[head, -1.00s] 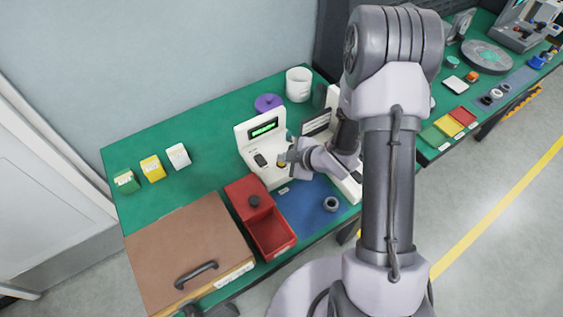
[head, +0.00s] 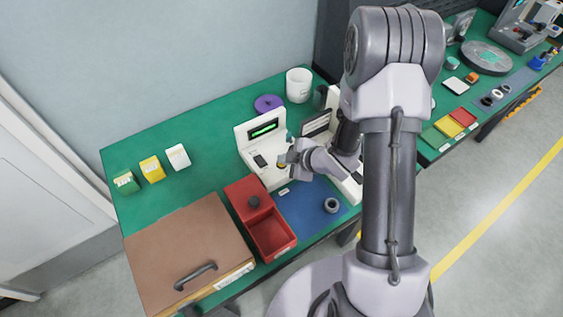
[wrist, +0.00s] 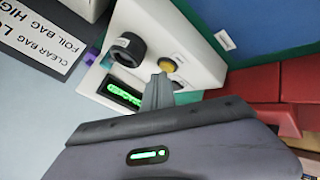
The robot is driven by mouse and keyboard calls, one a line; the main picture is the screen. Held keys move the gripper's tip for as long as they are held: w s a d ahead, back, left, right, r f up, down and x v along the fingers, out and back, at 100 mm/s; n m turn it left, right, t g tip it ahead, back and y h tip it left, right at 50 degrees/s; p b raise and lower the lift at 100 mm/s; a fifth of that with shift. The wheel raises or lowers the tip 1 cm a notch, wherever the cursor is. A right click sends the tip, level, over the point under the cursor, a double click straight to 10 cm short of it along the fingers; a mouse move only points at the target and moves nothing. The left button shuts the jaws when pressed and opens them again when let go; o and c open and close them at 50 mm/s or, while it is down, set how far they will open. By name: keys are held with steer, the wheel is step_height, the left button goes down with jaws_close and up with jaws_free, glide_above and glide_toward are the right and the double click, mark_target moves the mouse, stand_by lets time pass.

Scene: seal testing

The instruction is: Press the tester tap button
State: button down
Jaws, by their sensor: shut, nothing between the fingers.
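The white tester (head: 249,140) stands on the green bench with a lit green display (head: 263,130). Its front has a dark raised part (head: 260,160) and a round yellow button (head: 281,165). In the wrist view the yellow button (wrist: 167,65) lies just beyond the fingertips, beside the black round part (wrist: 128,48) and the display (wrist: 122,94). My gripper (head: 287,159) is shut and empty, its tips (wrist: 161,80) close to the button. I cannot tell whether they touch it.
A red bin (head: 271,238) and a blue mat (head: 305,214) with a dark ring (head: 331,205) lie in front of the tester. A labelled stand (head: 317,123) is close to its right. A purple disc (head: 268,103) and white cup (head: 298,84) stand behind.

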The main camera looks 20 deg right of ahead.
steer(key=shift+r, duration=0.55)
steer(key=shift+r+p, duration=0.1)
steer(key=shift+p, duration=0.2)
step_height(320, 180, up, 5)
steer(key=p, duration=0.3)
steer(key=shift+p, duration=0.4)
